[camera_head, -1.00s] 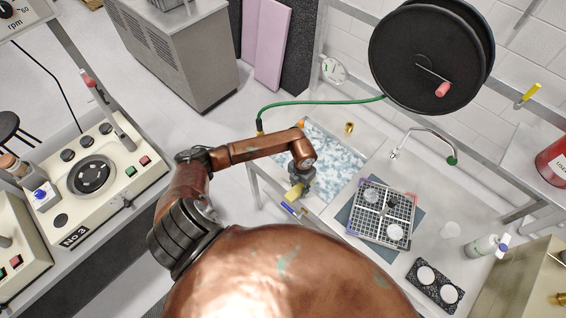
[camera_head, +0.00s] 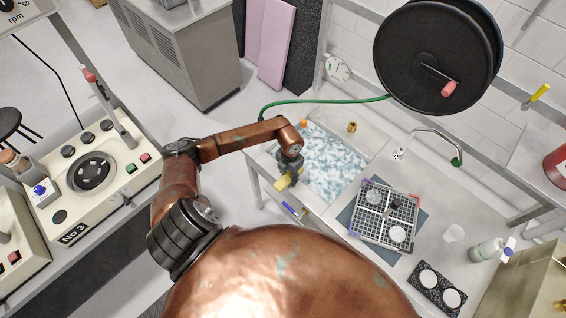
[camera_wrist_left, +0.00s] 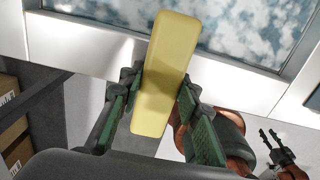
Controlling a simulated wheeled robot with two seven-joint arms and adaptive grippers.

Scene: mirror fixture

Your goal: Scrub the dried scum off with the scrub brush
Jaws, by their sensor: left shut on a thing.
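My left gripper (camera_head: 289,172) is shut on a yellow block, which I take as the scrub brush (camera_head: 283,183). In the left wrist view the brush (camera_wrist_left: 166,70) stands lengthwise between the green fingers, its far end overlapping the basin edge. Its bristles are not visible. The basin (camera_head: 335,165) has a mottled blue-white surface; I cannot tell dried scum from foam or water there. The brush is at the basin's near left rim; contact cannot be told. My right gripper (camera_wrist_left: 268,138) shows small in the left wrist view, fingers apart and empty; it is out of the head view.
A wire rack (camera_head: 383,215) with round white items sits on a dark mat right of the basin. A curved faucet (camera_head: 430,134) and a black hose reel (camera_head: 437,55) are behind. A green hose (camera_head: 320,101) runs past the basin's back. A small brass piece (camera_head: 351,127) is by the far rim.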

